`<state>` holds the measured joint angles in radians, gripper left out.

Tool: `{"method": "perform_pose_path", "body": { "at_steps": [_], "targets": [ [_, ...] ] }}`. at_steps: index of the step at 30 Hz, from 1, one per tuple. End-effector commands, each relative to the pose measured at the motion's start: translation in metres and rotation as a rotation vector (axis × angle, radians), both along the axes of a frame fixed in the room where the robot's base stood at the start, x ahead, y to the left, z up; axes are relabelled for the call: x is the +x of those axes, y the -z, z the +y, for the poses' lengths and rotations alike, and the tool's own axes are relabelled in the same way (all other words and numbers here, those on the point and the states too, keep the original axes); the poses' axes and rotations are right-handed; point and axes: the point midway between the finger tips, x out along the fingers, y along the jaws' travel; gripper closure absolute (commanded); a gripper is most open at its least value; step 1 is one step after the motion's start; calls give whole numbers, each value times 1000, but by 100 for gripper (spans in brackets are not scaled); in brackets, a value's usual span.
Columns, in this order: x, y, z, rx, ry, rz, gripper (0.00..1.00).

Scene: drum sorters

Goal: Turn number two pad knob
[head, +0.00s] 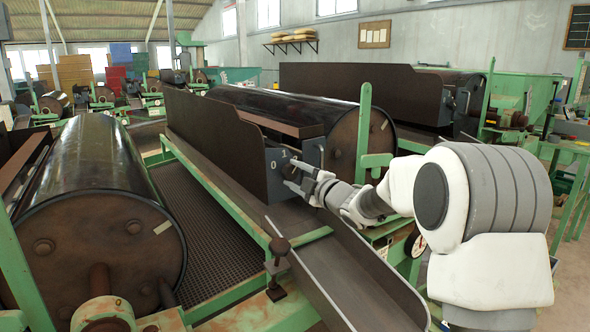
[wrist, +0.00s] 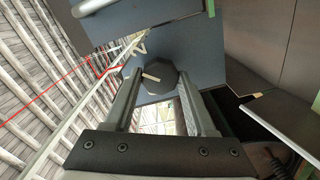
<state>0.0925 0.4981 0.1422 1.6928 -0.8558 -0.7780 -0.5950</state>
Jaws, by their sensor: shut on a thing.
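A dark many-sided knob (wrist: 158,77) with a pale pointer line sits on a grey-blue panel (wrist: 188,50) in the wrist view. My gripper (wrist: 157,92) has one finger on each side of the knob and is shut on it. The pointer line slants across the knob's face. In the head view, my gripper (head: 299,178) reaches from the right to the dark end panel (head: 276,164) of the middle drum sorter, where white marks like 0 and 1 show. The knob is too small and covered to make out there. I cannot read a number two.
A large dark drum (head: 90,205) with a green frame stands at the left. A metal chute (head: 350,275) slopes below my gripper. A green post (head: 363,130) rises close behind my wrist. A black-handled clamp screw (head: 279,250) stands at the chute's left.

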Motion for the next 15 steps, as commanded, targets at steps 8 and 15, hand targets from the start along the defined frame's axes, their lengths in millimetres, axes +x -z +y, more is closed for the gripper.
{"method": "perform_pose_path", "body": {
  "at_steps": [8,15],
  "targets": [
    [0,-2,0,173,1,117,100],
    [0,0,-1,263,2,179,100]
  ]
}}
